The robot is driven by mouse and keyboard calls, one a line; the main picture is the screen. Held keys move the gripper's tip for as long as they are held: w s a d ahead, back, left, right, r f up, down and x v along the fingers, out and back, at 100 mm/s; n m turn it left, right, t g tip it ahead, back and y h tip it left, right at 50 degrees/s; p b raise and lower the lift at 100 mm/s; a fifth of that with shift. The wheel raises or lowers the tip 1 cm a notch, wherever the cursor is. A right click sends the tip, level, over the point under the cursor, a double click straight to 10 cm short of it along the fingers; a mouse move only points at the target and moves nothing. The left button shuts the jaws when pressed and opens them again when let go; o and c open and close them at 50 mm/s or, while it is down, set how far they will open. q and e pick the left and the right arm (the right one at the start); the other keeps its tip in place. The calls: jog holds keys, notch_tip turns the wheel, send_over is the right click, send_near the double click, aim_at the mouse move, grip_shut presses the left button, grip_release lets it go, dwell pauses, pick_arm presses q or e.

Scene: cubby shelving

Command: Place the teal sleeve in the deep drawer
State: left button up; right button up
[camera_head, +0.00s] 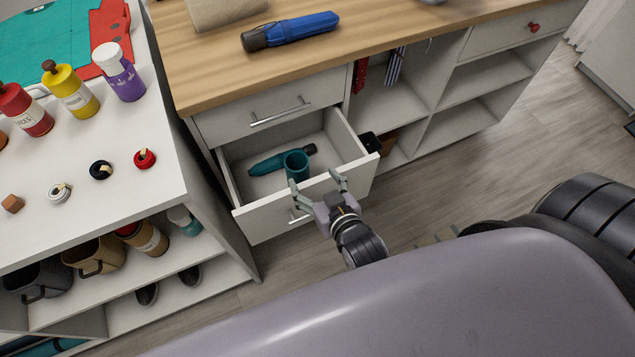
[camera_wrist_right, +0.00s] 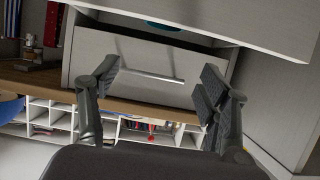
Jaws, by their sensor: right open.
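The teal sleeve (camera_head: 296,166) is a short, open-topped cylinder standing in the open drawer (camera_head: 333,150), near its front. A folded teal umbrella (camera_head: 268,163) with a dark handle lies behind it in the drawer. My right gripper (camera_head: 316,182) is open and empty at the drawer's front panel, with its fingertips near the top edge. In the right wrist view my gripper (camera_wrist_right: 160,78) has its fingers wide apart, with the drawer handle (camera_wrist_right: 150,62) seen between them. A sliver of teal (camera_wrist_right: 160,25) shows above the panel. My left gripper is not in view.
A closed drawer (camera_head: 268,118) is above the open one, under the wooden top. A blue umbrella (camera_head: 290,31) lies on that top. On the left, a white shelf unit (camera_head: 150,165) carries several bottles and small items. Open cubbies (camera_head: 390,105) stand right of the drawers.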

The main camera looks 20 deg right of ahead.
jog(key=shift+s+r, duration=0.25)
jog(key=shift+s, duration=0.3)
